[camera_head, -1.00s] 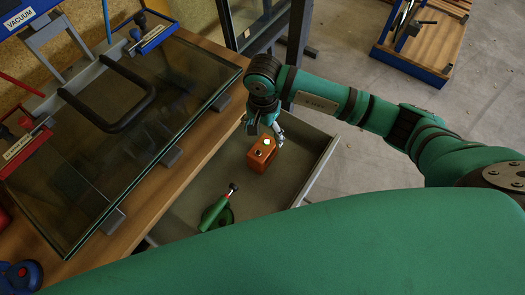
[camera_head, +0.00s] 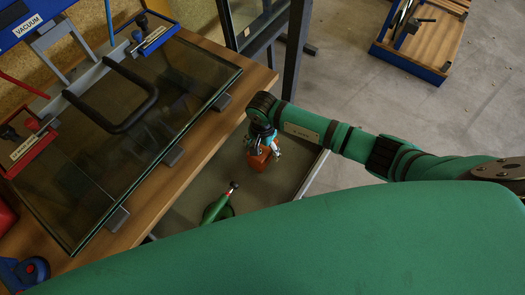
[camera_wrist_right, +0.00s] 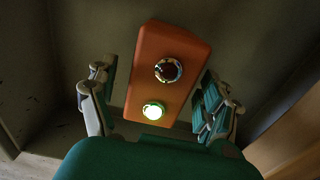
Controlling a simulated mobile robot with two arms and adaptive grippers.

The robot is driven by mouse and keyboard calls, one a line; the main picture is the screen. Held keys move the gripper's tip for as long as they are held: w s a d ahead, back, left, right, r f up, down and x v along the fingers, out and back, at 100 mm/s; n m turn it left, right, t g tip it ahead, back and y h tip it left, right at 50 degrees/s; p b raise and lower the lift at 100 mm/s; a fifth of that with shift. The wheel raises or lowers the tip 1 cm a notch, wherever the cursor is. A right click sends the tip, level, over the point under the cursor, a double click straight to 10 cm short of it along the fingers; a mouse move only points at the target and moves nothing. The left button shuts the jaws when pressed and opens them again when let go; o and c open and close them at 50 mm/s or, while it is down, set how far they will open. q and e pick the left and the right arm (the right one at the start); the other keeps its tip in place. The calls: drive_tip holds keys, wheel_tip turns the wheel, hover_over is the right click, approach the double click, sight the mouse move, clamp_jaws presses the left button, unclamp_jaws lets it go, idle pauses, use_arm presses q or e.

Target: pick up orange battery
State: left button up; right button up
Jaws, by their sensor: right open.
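The orange battery (camera_head: 259,161) stands in the open grey drawer, partly hidden by my right gripper in the head view. In the right wrist view the orange battery (camera_wrist_right: 167,72) shows a round dark fitting and a glowing greenish-white light on its face. My right gripper (camera_head: 265,149) is directly over the battery. In the right wrist view its open fingers (camera_wrist_right: 160,108) are on either side of the battery, with a gap visible at the left. I cannot tell whether the right finger touches it. My left gripper is not in view.
A green tool with a red and black tip (camera_head: 219,205) lies in the drawer (camera_head: 190,213) near the battery. A wooden bench (camera_head: 200,150) with a glass panel (camera_head: 75,190) stands to the left.

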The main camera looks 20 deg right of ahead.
drive_tip(key=c, duration=1.6)
drive_tip(key=shift+r, duration=0.1)
clamp_jaws()
drive_tip(key=shift+w+r, duration=0.1)
drive_tip(key=shift+r, duration=0.05)
